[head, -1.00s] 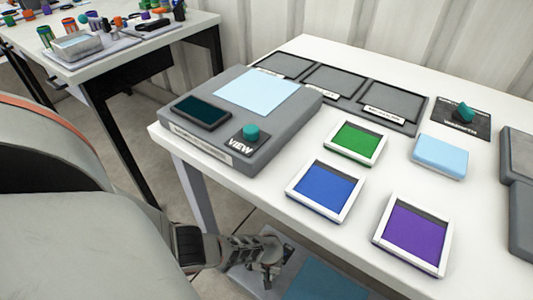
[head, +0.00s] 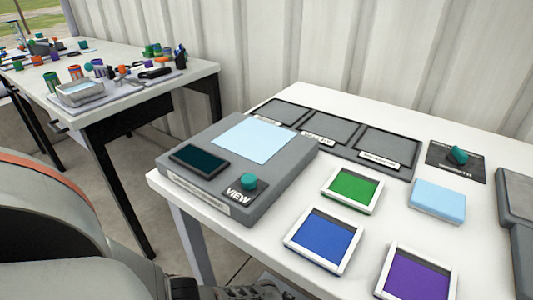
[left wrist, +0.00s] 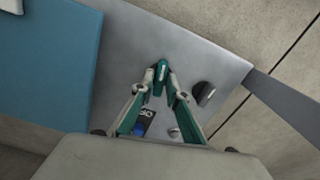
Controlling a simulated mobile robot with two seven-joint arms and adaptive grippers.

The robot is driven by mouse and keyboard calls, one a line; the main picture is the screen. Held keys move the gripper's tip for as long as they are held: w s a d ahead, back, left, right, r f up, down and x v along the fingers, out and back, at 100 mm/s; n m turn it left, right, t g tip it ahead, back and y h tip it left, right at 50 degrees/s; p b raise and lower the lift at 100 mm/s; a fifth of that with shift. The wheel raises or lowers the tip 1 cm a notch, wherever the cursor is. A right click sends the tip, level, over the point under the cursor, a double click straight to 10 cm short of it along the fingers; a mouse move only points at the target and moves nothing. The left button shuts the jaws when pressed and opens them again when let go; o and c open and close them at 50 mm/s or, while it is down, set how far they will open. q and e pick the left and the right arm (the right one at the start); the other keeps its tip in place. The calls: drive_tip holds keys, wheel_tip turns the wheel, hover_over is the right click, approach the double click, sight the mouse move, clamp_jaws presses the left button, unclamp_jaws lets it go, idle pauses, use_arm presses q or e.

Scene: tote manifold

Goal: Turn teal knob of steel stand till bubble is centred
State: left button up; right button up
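In the left wrist view a narrow teal knob (left wrist: 162,72) stands on a grey steel plate (left wrist: 190,50), which I take to be the steel stand. My left gripper (left wrist: 162,80) has its fingertips drawn in on both sides of this knob and looks shut on it, though the exact contact is small. In the head view only a bit of my left arm shows at the bottom edge, and its fingers are out of frame. I cannot make out a bubble in either view. My right gripper is not in view.
In the left wrist view a dark round knob (left wrist: 203,93) and a small blue part (left wrist: 139,128) sit close by on the plate. A blue mat (left wrist: 55,70) lies left. In the head view a console (head: 215,207) and a green tray (head: 353,187) stand on the white table.

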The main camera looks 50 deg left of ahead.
use_arm(q)
drive_tip(key=shift+o, duration=0.6)
drive_tip(key=shift+r, duration=0.1)
drive_tip(key=shift+d+r, duration=0.1)
drive_tip(key=shift+r, duration=0.35)
wheel_tip(320, 180, up, 11)
drive_tip(key=shift+f, duration=0.1)
idle(0.9)
